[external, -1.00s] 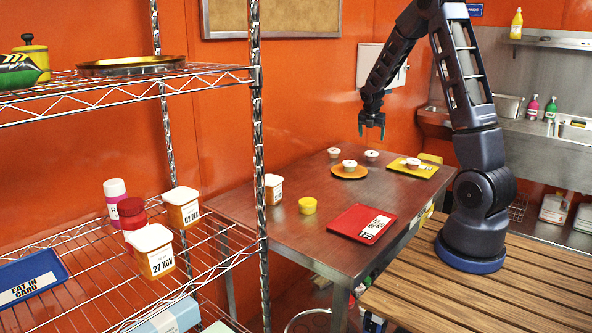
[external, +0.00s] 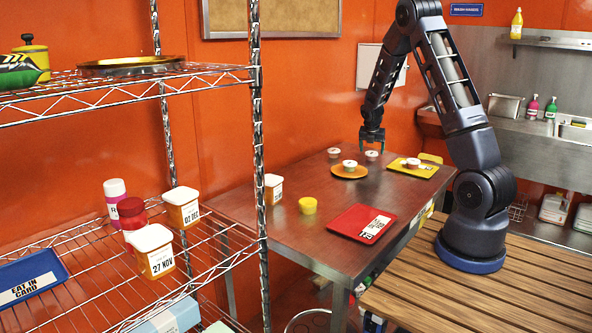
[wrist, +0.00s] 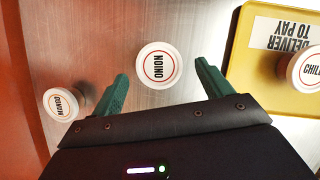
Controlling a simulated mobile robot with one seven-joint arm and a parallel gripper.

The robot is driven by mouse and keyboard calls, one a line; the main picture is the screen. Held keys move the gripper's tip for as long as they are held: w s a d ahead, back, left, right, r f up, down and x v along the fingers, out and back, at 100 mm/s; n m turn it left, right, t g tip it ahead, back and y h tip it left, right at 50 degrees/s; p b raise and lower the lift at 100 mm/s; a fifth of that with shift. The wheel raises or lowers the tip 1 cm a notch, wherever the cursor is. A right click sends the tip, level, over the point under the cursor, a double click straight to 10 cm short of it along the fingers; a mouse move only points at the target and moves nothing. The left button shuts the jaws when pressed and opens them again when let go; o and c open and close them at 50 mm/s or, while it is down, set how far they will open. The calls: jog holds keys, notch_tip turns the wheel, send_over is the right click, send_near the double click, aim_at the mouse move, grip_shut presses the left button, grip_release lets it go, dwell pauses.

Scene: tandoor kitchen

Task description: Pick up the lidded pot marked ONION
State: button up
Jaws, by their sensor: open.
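The ONION pot (wrist: 157,66) is a small round pot with a white lid, a red ring and black lettering. It stands on the bare metal table between and just beyond my fingertips in the wrist view. In the external view this pot (external: 372,155) is right below my gripper (external: 373,146). My gripper (wrist: 162,72) is open and empty, with one green finger on each side of the lid. The pot's sides are mostly hidden from above, and I cannot tell the exact height left between fingers and lid.
A MANGO pot (wrist: 62,104) stands to the left in the wrist view. A CHILLI pot (wrist: 304,68) sits on a yellow tray (wrist: 240,100) to the right. Another pot (external: 349,164) is on an orange plate (external: 336,173). A red tray (external: 343,226) lies nearer.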

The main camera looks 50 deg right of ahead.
aim_at(372, 153)
jog(key=shift+x, duration=1.8)
jog(key=c, duration=1)
